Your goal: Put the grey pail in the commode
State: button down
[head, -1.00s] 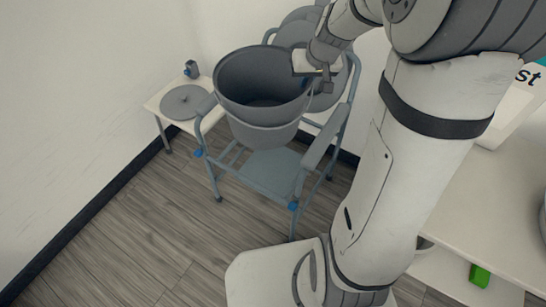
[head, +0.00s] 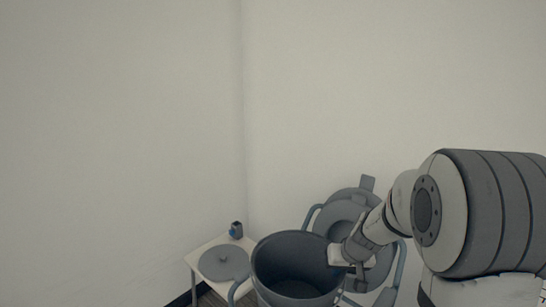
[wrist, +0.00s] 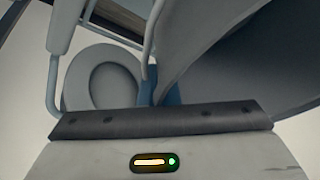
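The grey pail (head: 294,262) is upright in the lower middle of the head view, its bottom cut off by the frame edge. My gripper (head: 350,268) is at the pail's right rim and appears shut on it. The commode (head: 400,268) is behind and around the pail, with its lid and seat ring raised against the back. Its lower frame is out of the head view. In the wrist view the pail (wrist: 245,60) fills the right side, and the commode's ring-shaped seat (wrist: 75,88) shows at left. The fingertips are not clearly visible there.
A small white side table (head: 207,245) stands left of the commode in the corner. A round grey lid (head: 223,263) with a knob and a small dark-blue object (head: 236,230) are on it. Bare walls close the corner behind.

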aim_at(324, 285)
jog(key=x, duration=0.2)
jog(key=a+p+x, duration=0.1)
jog(key=x, duration=0.2)
jog(key=s+x, duration=0.1)
jog(key=x, duration=0.2)
jog(key=shift+w+a+f, duration=0.1)
jog(key=shift+a, duration=0.25)
jog(key=shift+f, duration=0.45)
jog(key=shift+a, duration=0.1)
